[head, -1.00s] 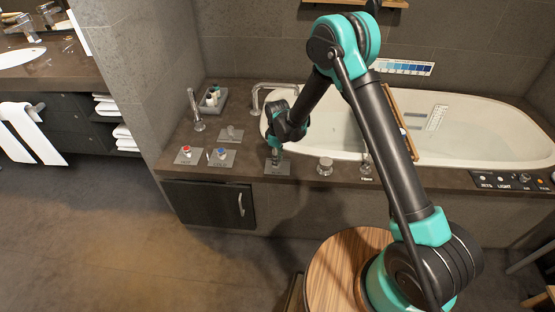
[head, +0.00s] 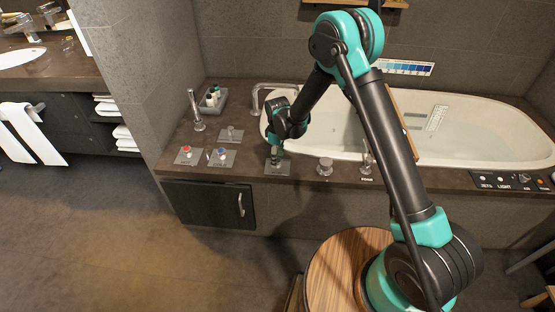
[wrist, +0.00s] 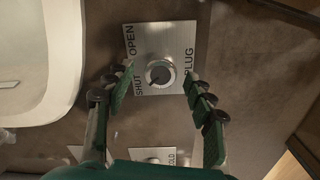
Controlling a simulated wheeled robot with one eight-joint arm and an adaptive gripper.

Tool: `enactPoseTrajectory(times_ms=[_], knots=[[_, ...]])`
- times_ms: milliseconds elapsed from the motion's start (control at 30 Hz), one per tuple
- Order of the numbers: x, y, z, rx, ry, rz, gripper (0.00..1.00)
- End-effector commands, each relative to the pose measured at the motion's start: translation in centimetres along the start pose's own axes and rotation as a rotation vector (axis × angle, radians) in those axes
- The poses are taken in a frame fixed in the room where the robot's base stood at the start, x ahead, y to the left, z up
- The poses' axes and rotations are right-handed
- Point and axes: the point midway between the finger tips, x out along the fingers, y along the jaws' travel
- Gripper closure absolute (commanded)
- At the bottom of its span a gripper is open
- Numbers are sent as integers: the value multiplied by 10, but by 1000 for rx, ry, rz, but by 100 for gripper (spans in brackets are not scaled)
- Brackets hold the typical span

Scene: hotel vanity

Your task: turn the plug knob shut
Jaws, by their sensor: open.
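A dark mark on the dial's face points toward the lower left, near the word SHUT. My gripper (wrist: 158,82) is open, with one finger on each side of the knob in the wrist view. I cannot tell whether the fingers touch it. In the head view my gripper (head: 275,160) points down over the plug plate (head: 278,170) on the tub deck, and hides most of the knob.
Red-topped (head: 186,149) and blue-topped (head: 222,150) taps stand left of the plug plate. Another silver knob (head: 325,166) stands to its right. The white tub (head: 470,140) lies behind. A faucet spout (head: 262,90) and a tray (head: 212,98) are at the back left.

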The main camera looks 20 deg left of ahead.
Motion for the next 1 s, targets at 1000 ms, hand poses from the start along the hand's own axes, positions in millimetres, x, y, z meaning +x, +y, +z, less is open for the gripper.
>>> enactPoseTrajectory(times_ms=[1000], knots=[[-107,0,0,0,0,0,45]])
